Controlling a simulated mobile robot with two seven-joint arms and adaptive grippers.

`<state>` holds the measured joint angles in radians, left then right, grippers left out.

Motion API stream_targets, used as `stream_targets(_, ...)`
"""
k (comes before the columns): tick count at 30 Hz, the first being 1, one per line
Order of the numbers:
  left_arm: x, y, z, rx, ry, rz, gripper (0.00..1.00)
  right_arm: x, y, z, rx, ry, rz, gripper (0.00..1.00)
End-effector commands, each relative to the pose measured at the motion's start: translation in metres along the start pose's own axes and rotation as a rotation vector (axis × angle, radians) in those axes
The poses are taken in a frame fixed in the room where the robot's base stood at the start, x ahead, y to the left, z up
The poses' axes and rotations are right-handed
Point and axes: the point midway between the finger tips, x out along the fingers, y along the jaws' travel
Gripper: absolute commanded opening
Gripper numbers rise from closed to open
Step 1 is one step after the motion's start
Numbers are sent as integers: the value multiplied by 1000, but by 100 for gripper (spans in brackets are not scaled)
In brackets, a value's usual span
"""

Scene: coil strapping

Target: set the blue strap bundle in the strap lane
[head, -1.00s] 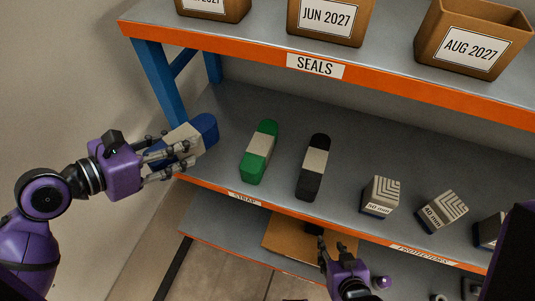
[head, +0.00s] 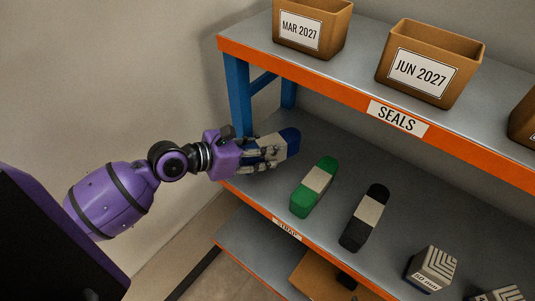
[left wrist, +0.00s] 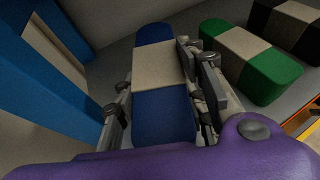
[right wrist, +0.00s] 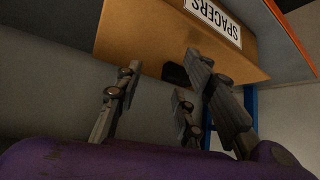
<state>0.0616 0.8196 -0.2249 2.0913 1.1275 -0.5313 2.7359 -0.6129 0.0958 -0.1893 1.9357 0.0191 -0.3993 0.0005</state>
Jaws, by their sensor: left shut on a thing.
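The blue strap bundle (head: 290,137) with its pale middle band is in my left gripper (head: 266,151), over the left end of the middle shelf (head: 330,152). In the left wrist view the bundle (left wrist: 155,38) lies lengthwise between the fingers, which are shut on its sides. I cannot tell whether it touches the shelf. A green bundle (head: 306,202) and a black bundle (head: 356,232) lie to its right. The strap label (head: 287,229) is on the front edge. In the right wrist view my right gripper (right wrist: 160,80) is open and empty.
The blue shelf post (head: 238,92) stands close to the left of the held bundle. The seals shelf (head: 398,118) with brown boxes is above. Boxed protectors (head: 431,268) sit farther right. A brown spacers box (right wrist: 150,35) is near the right gripper.

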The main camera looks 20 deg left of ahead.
Motion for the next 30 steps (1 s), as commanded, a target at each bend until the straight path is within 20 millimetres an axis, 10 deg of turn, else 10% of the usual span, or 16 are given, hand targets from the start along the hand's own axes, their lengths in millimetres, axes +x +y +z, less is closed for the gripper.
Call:
stream_targets(23, 24, 7, -36, 2, -6, 2, 0, 6, -3, 6, 4, -4, -1, 36)
stream_targets(24, 24, 7, -38, 1, -3, 1, 40, 6, -3, 6, 4, -4, -1, 36)
stream_targets(30, 24, 7, -37, 2, -3, 1, 57, 6, -2, 6, 4, -4, 0, 36)
